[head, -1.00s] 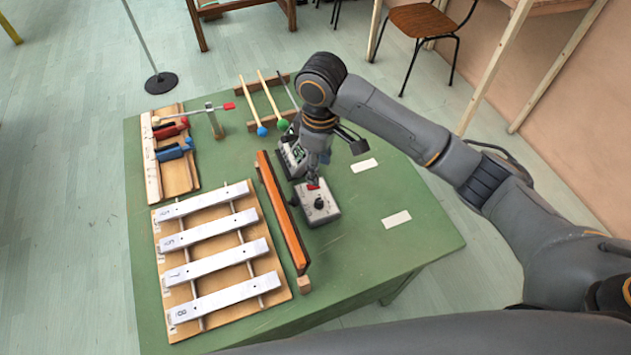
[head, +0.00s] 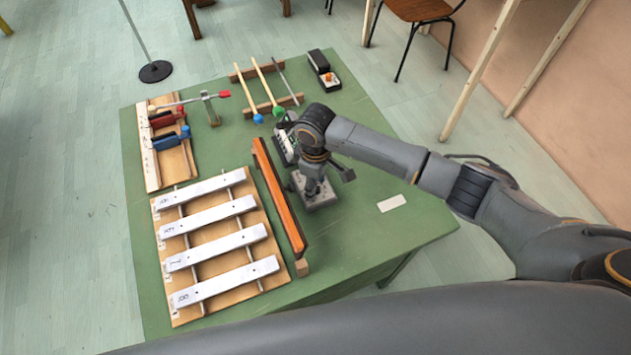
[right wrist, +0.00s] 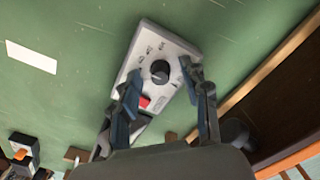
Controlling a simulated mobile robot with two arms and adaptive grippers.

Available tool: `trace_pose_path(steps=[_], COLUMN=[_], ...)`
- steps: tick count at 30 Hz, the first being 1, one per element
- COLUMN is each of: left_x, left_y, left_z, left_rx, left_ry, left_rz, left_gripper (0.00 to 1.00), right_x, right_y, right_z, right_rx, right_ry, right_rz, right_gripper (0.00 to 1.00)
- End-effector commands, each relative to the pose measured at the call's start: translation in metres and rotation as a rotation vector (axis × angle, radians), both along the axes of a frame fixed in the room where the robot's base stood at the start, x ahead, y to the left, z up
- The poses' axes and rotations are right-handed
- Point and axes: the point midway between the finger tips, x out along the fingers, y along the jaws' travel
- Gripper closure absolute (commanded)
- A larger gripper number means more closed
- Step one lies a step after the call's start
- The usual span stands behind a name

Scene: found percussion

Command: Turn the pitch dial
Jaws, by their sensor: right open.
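The pitch dial is a round black knob (right wrist: 160,72) on a light grey box with printed marks and a red button (right wrist: 144,102). The grey box (head: 325,201) stands on the green table, right of the long orange bar; in the head view my arm hides its dial. My right gripper (right wrist: 160,69) is open above the box, pointing down. Its two fingers sit to either side of the dial, with a gap visible between fingers and knob in the right wrist view. I cannot tell its exact height. My left gripper is not in view.
The orange bar (head: 279,205) runs close left of the box. Another device (head: 283,146) stands just behind, partly hidden by my arm. Metal chime bars (head: 222,250) lie left, mallets (head: 265,85) behind. A white card (head: 391,203) lies right, on otherwise clear table.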

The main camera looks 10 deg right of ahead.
Motion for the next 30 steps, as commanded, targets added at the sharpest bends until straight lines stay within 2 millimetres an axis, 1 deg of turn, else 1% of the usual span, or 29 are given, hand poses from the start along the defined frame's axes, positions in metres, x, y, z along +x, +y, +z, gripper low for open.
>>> trace_pose_path(steps=[7, 8, 9, 14, 23, 30], left_x=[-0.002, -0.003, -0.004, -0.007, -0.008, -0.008], left_y=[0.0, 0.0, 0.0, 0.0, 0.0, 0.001], left_z=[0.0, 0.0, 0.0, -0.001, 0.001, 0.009], left_rx=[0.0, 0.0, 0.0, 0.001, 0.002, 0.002], left_ry=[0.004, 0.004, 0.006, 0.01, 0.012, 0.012], left_rz=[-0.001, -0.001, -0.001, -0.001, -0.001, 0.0], left_gripper=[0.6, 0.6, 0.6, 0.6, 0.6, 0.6], right_x=[0.0, 0.0, 0.0, 0.0, 0.0, 0.0], right_y=[0.0, 0.0, 0.0, 0.0, 0.0, 0.001], right_z=[-0.001, -0.001, -0.001, -0.001, 0.0, 0.001], right_rx=[0.0, 0.0, 0.0, 0.001, 0.001, 0.0], right_ry=[0.0, 0.0, 0.0, 0.001, 0.001, 0.001], right_rz=[0.001, 0.001, 0.001, 0.0, 0.017, 0.119], right_gripper=[0.54, 0.58, 0.66, 0.99, 1.0, 1.0])
